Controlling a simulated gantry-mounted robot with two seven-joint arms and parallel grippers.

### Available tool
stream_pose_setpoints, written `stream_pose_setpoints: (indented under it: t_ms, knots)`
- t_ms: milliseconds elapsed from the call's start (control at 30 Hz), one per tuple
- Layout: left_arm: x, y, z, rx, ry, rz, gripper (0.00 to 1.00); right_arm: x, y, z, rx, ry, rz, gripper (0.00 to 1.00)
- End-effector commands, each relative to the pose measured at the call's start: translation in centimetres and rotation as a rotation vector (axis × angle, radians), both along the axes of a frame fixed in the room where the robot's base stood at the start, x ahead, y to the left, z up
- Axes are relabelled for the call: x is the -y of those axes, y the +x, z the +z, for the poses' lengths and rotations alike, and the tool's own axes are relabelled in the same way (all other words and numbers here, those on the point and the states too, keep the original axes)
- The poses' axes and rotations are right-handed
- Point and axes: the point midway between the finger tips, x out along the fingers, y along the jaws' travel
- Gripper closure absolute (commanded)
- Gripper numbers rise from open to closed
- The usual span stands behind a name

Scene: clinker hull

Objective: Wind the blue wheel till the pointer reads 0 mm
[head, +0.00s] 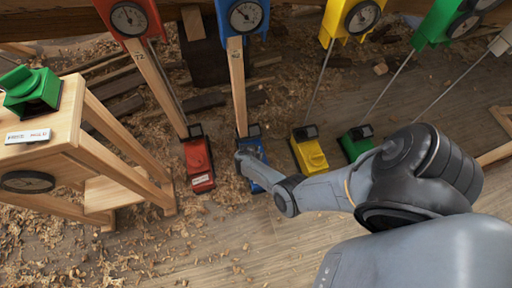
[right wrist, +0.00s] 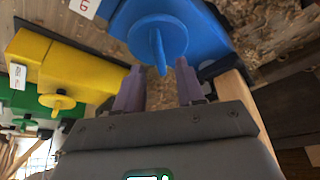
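The blue wheel (right wrist: 147,38) is a round disc with a raised fin, on the blue unit (right wrist: 205,35) in the right wrist view. My right gripper (right wrist: 159,68) is open, with one finger on either side of the fin's end and visible gaps to it. In the head view my right arm reaches to the blue floor unit (head: 262,176) and partly covers it; the wheel is hard to make out there. The blue dial (head: 247,16) is at the top, at the head of a wooden post; its pointer reading is too small to tell. My left gripper is out of view.
A red unit (head: 199,165) stands left of the blue one; yellow (head: 309,153) and green (head: 357,143) units stand right, each below its own dial. A wooden stand (head: 75,135) with a green block is at left.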

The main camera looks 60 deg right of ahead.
Motion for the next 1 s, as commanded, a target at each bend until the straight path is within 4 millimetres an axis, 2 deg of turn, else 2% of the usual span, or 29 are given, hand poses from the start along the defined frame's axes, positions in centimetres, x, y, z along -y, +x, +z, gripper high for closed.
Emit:
stream_pose_setpoints:
  t_ms: [33,100,400,600,1000]
  knots:
    - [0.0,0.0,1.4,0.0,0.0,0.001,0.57,-0.4,0.0,1.5,0.001,0.0,0.0,0.62]
    - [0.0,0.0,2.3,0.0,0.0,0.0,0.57,-0.9,-0.1,2.6,0.0,0.001,-0.001,0.62]
    - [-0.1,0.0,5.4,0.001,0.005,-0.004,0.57,-2.4,-0.3,6.3,-0.001,0.001,-0.001,0.62]
    - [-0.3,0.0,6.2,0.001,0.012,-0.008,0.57,-3.0,-0.4,7.3,-0.002,0.001,-0.002,0.62]
    - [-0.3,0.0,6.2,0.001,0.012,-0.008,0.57,-3.1,-0.4,7.4,-0.002,0.001,-0.001,0.62]
